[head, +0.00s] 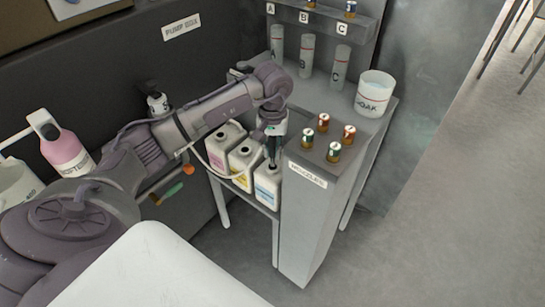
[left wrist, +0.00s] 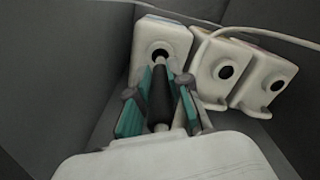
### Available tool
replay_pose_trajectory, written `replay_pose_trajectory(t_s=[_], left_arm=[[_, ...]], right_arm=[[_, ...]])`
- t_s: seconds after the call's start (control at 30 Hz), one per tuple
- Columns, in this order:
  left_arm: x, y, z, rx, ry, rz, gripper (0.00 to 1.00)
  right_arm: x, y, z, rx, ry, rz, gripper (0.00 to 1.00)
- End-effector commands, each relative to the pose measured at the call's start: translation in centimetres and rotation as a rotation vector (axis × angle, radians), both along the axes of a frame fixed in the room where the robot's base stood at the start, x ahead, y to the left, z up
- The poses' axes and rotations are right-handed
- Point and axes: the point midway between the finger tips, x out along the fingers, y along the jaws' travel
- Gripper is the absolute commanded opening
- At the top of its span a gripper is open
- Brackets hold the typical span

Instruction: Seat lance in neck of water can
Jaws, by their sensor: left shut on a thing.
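The can with the blue label (head: 267,188), which I take to be the water can, stands at the front of a row of white cans on a low shelf. Its dark round neck opening shows in the left wrist view (left wrist: 160,52). My left gripper (head: 272,148) is directly above this can, pointing down. It is shut on the lance, a dark cylinder (left wrist: 160,98) between the teal finger pads. The lance lines up closely with the opening in the left wrist view. Whether its tip is inside the neck I cannot tell. My right gripper is not in view.
Cans with yellow (head: 243,163) and pink (head: 222,147) labels stand beside it. A pale hose (head: 215,168) loops past them. A grey pillar (head: 315,215) topped with several small vials stands close on the right. A white tub (head: 374,95) is behind it.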

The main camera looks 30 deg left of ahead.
Motion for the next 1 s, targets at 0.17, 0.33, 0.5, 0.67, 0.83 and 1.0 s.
replay_pose_trajectory(t_s=[0.17, 0.33, 0.5, 0.67, 0.83, 1.0], left_arm=[[-0.1, -0.1, -2.8, -0.002, 0.004, 0.001, 0.0], [0.0, 0.0, -3.0, 0.0, 0.001, 0.0, 0.0], [0.0, 0.0, -3.1, 0.0, 0.001, 0.0, 0.0], [0.0, 0.0, -3.2, 0.0, 0.001, 0.0, 0.0], [0.0, 0.0, -3.2, 0.0, 0.002, 0.0, 0.4], [0.0, 0.0, -3.2, 0.0, 0.002, 0.0, 0.44]], right_arm=[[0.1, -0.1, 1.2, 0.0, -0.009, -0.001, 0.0], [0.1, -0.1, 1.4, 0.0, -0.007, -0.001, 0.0], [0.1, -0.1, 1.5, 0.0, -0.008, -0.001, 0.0], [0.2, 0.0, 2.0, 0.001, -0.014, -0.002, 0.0], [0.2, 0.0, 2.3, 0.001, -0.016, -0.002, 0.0], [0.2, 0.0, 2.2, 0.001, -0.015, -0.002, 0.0]])
